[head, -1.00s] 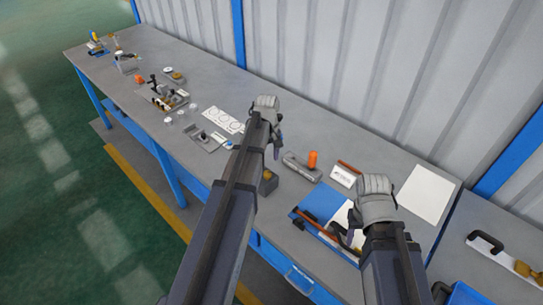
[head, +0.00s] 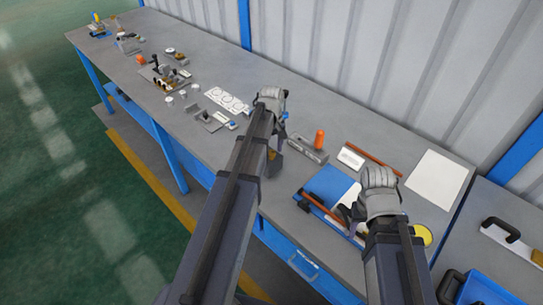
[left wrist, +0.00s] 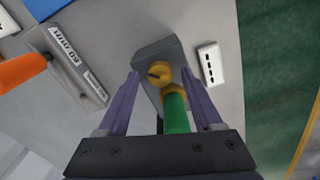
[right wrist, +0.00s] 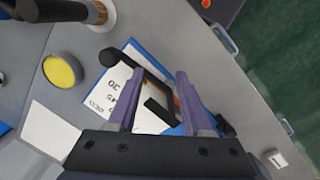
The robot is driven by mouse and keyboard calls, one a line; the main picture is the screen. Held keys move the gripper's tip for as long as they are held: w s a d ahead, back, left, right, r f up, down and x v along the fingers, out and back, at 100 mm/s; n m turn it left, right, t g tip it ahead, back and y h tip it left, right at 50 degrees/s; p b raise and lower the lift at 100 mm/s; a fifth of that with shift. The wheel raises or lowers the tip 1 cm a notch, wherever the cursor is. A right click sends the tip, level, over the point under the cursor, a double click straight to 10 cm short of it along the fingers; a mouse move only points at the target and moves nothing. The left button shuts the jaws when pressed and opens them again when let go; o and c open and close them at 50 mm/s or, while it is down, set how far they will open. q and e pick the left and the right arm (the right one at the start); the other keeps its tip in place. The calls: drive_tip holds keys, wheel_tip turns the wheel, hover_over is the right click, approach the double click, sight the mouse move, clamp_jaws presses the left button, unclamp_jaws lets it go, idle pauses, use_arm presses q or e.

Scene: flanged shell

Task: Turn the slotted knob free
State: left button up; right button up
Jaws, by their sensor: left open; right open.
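The slotted knob (left wrist: 159,74) is a round brass piece with a dark slot, on the end of a grey block (left wrist: 158,50) in the left wrist view. Beside it on the block is a green cylinder (left wrist: 176,113) with a brass collar. My left gripper (left wrist: 160,82) is open, its two purple fingers on either side of the knob and cylinder. I see no contact. In the head view my left gripper (head: 280,120) hangs over the block, hiding most of it. My right gripper (head: 352,212) is open above a blue board (head: 329,184); its fingers also show in the right wrist view (right wrist: 157,85).
An orange-topped grey fixture (head: 307,152) stands right of my left gripper. A white labelled plate (left wrist: 211,64) lies close to the block. A black bent part (right wrist: 157,112) lies below my right fingers. A yellow disc (right wrist: 62,70) sits near the board. A white sheet (head: 437,180) lies at the right.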

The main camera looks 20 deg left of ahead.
use_arm(q)
drive_tip(key=shift+f, duration=0.3)
clamp_jaws()
idle(0.4)
